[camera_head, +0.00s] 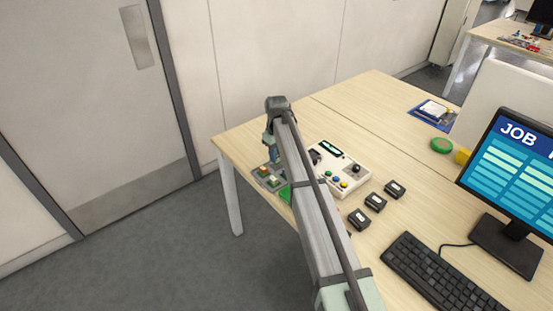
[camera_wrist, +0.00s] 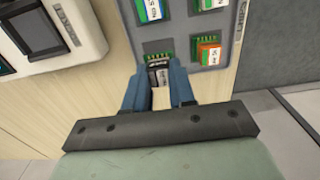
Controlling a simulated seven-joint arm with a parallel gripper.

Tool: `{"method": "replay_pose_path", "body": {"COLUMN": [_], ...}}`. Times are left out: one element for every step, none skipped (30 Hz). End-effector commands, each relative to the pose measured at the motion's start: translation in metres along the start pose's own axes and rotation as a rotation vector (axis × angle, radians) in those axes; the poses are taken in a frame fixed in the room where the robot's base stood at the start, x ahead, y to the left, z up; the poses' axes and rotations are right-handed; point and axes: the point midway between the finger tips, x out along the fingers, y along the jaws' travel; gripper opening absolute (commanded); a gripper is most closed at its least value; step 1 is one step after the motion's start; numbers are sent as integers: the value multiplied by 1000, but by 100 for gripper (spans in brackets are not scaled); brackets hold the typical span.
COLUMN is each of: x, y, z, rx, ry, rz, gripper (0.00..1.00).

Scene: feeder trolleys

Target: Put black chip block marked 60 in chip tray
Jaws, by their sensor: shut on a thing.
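The grey chip tray (camera_wrist: 222,52) shows in the wrist view with a blue-marked chip (camera_wrist: 151,10), a green-marked chip (camera_wrist: 210,4) and an orange-marked chip (camera_wrist: 208,52) in it. My gripper (camera_wrist: 159,78) is shut on a black chip block (camera_wrist: 158,65) with a pale label, too small to read. The block is at the tray's near-left slot, over a green socket; I cannot tell whether it is seated. In the head view the tray (camera_head: 262,172) lies at the table's left edge, partly behind my arm. My arm hides the held block there.
A pale console with buttons (camera_head: 346,174) stands right of the tray. Three black blocks (camera_head: 375,202) lie right of it. A keyboard (camera_head: 437,272) and monitor (camera_head: 513,165) are at the right, a green ring (camera_head: 441,145) behind. The table's far middle is clear.

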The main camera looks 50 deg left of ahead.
Motion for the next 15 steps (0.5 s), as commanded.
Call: {"method": "replay_pose_path", "body": {"x": [8,12,17,20,22,24,25,25,25,25,25,25,25,25,25], "y": [0,0,0,0,0,0,0,0,0,0,0,0,0,0,0], "z": [0,0,0,0,0,0,0,0,0,0,0,0,0,0,0], "rx": [0,0,0,0,0,0,0,0,0,0,0,0,0,0,0], "ry": [-2,-2,-2,-2,-1,-1,-1,0,0,0,0,0,0,0,-1], "rz": [-1,-1,-1,-1,-1,0,0,0,0,0,0,0,0,0,0], "gripper": [0,0,0,0,0,0,0,0,0,0,0,0,0,0,0]}}
